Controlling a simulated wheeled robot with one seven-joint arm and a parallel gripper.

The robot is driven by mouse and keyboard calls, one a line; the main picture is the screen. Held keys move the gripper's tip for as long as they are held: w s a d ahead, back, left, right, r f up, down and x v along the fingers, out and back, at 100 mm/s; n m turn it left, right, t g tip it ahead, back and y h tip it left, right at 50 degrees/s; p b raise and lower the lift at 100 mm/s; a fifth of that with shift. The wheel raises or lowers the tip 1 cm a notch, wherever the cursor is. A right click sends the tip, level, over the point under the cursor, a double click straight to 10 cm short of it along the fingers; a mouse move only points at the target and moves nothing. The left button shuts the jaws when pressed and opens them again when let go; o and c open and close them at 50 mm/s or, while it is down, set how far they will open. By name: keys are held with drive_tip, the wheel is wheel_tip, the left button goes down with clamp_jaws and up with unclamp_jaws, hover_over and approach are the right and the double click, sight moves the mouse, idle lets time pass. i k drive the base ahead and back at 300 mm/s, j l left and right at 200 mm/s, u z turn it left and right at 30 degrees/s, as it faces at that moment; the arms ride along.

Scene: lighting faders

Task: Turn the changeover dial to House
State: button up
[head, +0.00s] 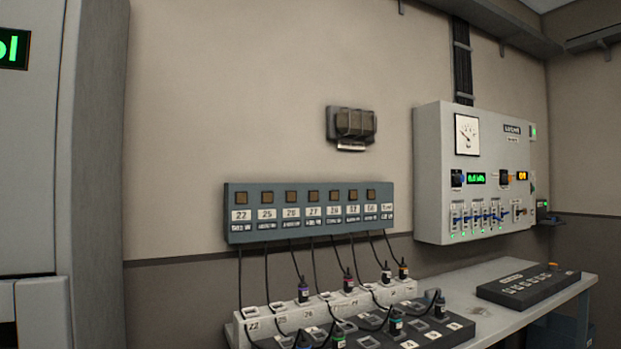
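A light grey wall cabinet (430,150) hangs at the right. On its front are a dark blue knob (457,179) beside a green display (476,179), and a dark knob with an orange part (505,178) beside an amber display (522,176). My gripper is not in view.
A bench (515,314) runs below the cabinet and bears a dark button console (528,286). Left of it, a patch panel (310,229) trails cables to plugs and socket blocks (275,315). A tall grey cabinet (96,150) stands at the far left.

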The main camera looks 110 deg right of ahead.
sight(506, 177)
drive_tip(key=z, duration=4.7)
drive_tip(key=i+l+z, duration=0.15)
drive_tip(key=z, duration=0.3)
drive_tip(key=i+z, duration=0.5)
drive_tip(key=i, duration=3.9)
drive_tip(key=i+l+u, duration=0.1)
drive_tip(key=i+u, duration=0.35)
drive_tip(key=i+l+u, duration=0.25)
drive_tip(key=i+u, duration=0.25)
drive_tip(key=i, duration=0.1)
